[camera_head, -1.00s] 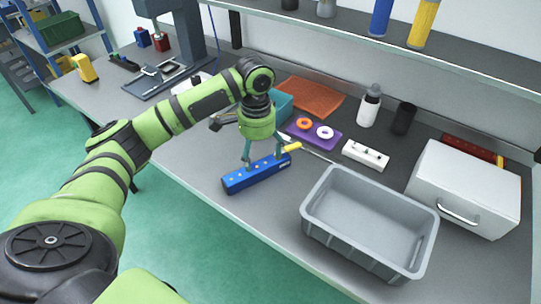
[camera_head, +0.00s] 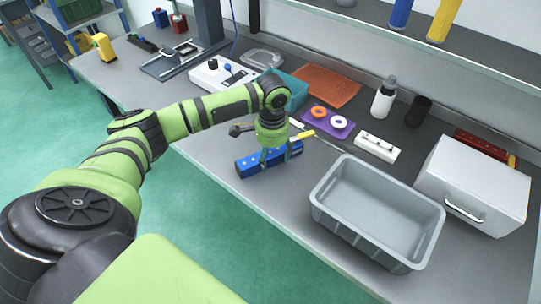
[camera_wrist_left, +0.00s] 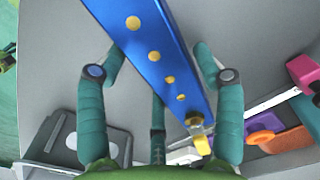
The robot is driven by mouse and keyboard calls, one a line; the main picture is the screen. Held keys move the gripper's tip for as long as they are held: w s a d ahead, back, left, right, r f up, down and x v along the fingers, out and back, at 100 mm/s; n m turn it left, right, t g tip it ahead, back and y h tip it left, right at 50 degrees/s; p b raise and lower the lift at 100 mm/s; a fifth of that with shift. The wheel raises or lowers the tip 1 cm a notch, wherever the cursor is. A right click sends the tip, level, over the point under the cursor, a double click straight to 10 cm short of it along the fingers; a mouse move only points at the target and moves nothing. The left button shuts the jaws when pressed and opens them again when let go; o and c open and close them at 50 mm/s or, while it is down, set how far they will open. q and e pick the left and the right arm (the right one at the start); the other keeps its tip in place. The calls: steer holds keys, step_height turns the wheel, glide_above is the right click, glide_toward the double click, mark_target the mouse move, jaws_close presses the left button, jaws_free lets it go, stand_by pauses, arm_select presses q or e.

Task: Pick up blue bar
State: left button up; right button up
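The blue bar (camera_head: 257,162) lies on the grey workbench (camera_head: 215,150), near its front edge. It has a row of yellow dots on top, and a yellow piece shows at its far end. My left gripper (camera_head: 277,154) is low over the bar, with fingers on both sides. In the left wrist view, the bar (camera_wrist_left: 152,45) runs between the spread teal fingers (camera_wrist_left: 158,62), and a gap shows at the left finger. The gripper looks open, around the bar. Part of the bar is hidden by the fingers in the head view. My right gripper is not in view.
A grey bin (camera_head: 335,211) stands to the right of the bar. Behind are a purple tray (camera_head: 343,132) with two rings, a white block (camera_head: 377,147), a teal box (camera_head: 296,91) and a white bottle (camera_head: 383,99). A white cabinet (camera_head: 478,175) stands far right.

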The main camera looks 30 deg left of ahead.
arm_select(q)
steer(key=c, duration=0.6)
steer(key=shift+r, duration=0.15)
steer(key=shift+c, duration=0.8)
